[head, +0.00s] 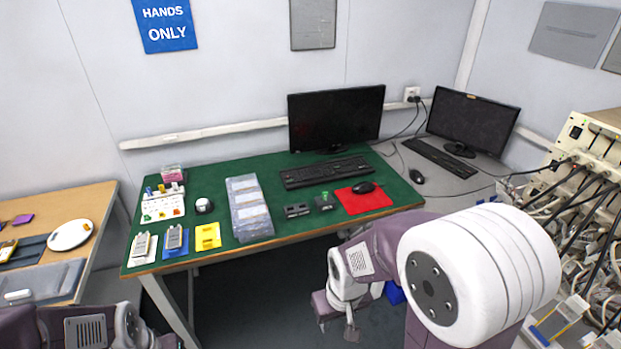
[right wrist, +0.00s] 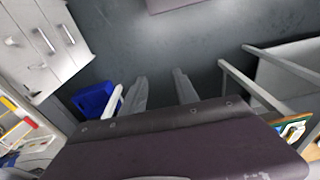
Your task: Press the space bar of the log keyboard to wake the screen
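Two black keyboards are in the head view. One keyboard (head: 327,172) lies on the green-topped table (head: 280,210) before a dark monitor (head: 335,117). The other keyboard (head: 439,157) lies on a grey surface before a second dark monitor (head: 472,122). I cannot tell which is the log keyboard. My right gripper (head: 345,318) hangs low in front of the green table, below and apart from both keyboards. Its two grey fingers stand apart and empty in the right wrist view (right wrist: 161,85). My left arm shows at the bottom left, but its gripper is outside the frame.
A black mouse (head: 363,187) sits on a red mat (head: 364,200) right of the nearer keyboard. Clear trays (head: 248,208) stand to its left. A cable-filled rack (head: 590,170) stands far right. A blue bin (right wrist: 95,98) is near my right gripper.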

